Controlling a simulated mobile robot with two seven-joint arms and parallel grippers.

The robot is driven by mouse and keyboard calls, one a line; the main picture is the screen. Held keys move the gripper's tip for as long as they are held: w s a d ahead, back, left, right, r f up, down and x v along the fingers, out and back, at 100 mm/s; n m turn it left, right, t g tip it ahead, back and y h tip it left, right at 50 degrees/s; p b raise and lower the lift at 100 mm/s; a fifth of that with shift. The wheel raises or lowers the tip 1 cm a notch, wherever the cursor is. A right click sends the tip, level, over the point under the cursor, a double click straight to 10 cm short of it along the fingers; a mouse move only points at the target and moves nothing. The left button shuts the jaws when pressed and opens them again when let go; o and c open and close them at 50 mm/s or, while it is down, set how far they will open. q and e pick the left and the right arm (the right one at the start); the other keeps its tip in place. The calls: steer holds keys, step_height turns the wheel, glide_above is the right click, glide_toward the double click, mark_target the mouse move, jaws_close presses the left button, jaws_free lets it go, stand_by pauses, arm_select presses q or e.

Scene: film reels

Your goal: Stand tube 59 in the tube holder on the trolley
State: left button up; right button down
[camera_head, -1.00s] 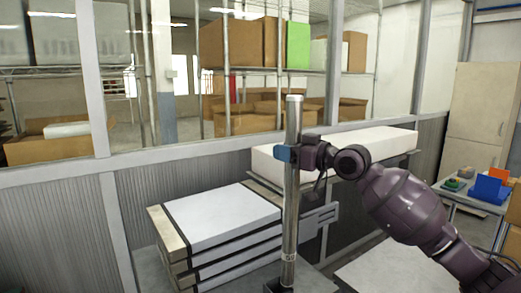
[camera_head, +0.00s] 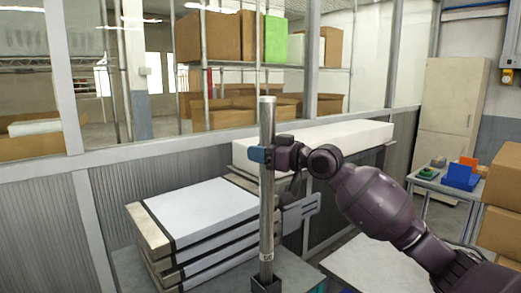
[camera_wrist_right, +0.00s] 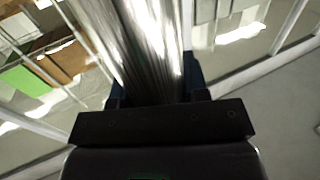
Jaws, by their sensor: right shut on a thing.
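A tall grey metal tube (camera_head: 267,190) stands upright in the head view, with a small label near its foot that is too small to read. My right gripper (camera_head: 262,155) is shut around its upper part. The tube also fills the top middle of the right wrist view (camera_wrist_right: 148,45), between the blue fingers. The tube's foot is at a dark square holder (camera_head: 266,284) at the bottom edge; I cannot tell how deep it sits. The grey trolley top (camera_head: 300,272) shows around the holder. My left gripper is not in view.
A stack of white-topped flat boxes (camera_head: 205,218) lies left of the tube. A long white box (camera_head: 330,138) is behind. At right are a table with a blue bin (camera_head: 461,177) and stacked cardboard boxes (camera_head: 503,190). A windowed partition runs behind.

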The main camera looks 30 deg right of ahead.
mark_target(261, 165)
step_height(261, 165, down, 2)
steer(key=shift+f+b, duration=0.15)
steer(key=shift+b, duration=0.5)
stand_by(0.5)
stand_by(0.5)
steer(key=shift+p, duration=0.35)
steer(key=shift+f+b, duration=0.3)
steer(key=shift+f, duration=0.3)
stand_by(0.5)
steer(key=c, duration=0.9)
jaws_free()
steer(key=shift+s, duration=0.1)
